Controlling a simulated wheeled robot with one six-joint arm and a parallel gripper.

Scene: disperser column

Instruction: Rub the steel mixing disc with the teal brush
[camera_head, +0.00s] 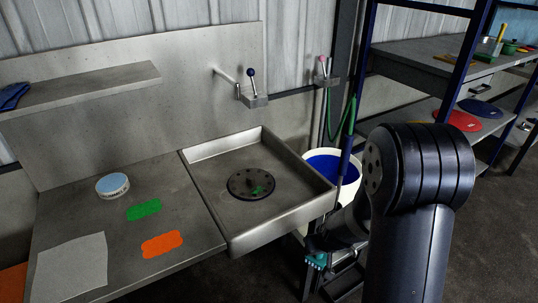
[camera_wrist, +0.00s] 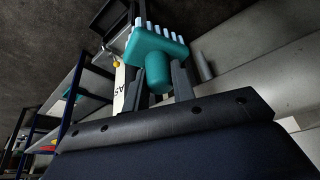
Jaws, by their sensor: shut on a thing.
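The steel mixing disc (camera_head: 240,186) is a dark round plate with holes, lying in the shallow steel sink (camera_head: 284,228). A green patch (camera_head: 258,190) shows on it. My gripper (camera_head: 318,245) is low beside the sink's right front corner, apart from the disc. The teal brush (camera_head: 316,261) is at its tip. In the wrist view, my gripper (camera_wrist: 160,82) is shut on the handle of the teal brush (camera_wrist: 156,46). The brush's head and pale bristles stick out beyond the fingers.
A green pad (camera_head: 144,209), an orange pad (camera_head: 162,244), a grey sheet (camera_head: 72,267) and a blue-topped round tub (camera_head: 112,186) lie on the bench left of the sink. A white bucket with blue inside (camera_head: 330,166) stands right of the sink. A lever valve (camera_head: 251,90) is above.

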